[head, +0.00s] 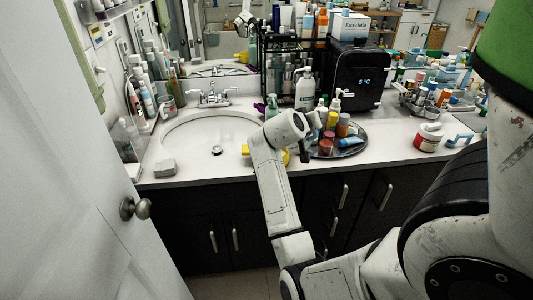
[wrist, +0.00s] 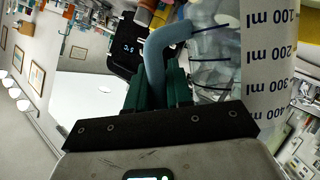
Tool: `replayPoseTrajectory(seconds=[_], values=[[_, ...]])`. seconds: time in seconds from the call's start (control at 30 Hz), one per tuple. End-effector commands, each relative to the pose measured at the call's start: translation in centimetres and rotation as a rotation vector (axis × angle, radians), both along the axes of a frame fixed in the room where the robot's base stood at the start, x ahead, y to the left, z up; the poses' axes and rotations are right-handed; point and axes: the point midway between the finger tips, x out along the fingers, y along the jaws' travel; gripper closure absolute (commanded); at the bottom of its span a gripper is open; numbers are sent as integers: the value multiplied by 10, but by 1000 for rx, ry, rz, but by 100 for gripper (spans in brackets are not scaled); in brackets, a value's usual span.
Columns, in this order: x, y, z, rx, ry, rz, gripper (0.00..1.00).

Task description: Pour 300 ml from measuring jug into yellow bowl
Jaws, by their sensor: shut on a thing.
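In the wrist view my gripper (wrist: 158,88) has dark green fingers closed around the blue-grey handle of the measuring jug (wrist: 268,75). The jug is clear, with a white scale strip marked 100 to 400 ml that reads upside down in this view. I cannot tell its tilt or the liquid level inside. In the head view the jug is hidden behind my wrist. The yellow bowl (head: 286,157) shows only as yellow patches on both sides of my forearm, at the right front of the sink; its inside is hidden.
The white sink basin (head: 205,140) is left of my arm. A round tray (head: 350,151) crowded with bottles stands right of it. A black box with a display (head: 358,75) and a pump bottle (head: 305,90) stand behind. A red-and-white jar (head: 428,138) is further right. The door (head: 75,170) fills the left.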

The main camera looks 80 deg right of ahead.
Motion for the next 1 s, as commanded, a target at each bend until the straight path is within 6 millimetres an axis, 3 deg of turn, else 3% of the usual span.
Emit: replayPoseTrajectory(seconds=[0.57, 1.0], values=[[0, 0, 2, -1, 7, 0, 100], [4, -1, 7, 20, 106, 1, 100]])
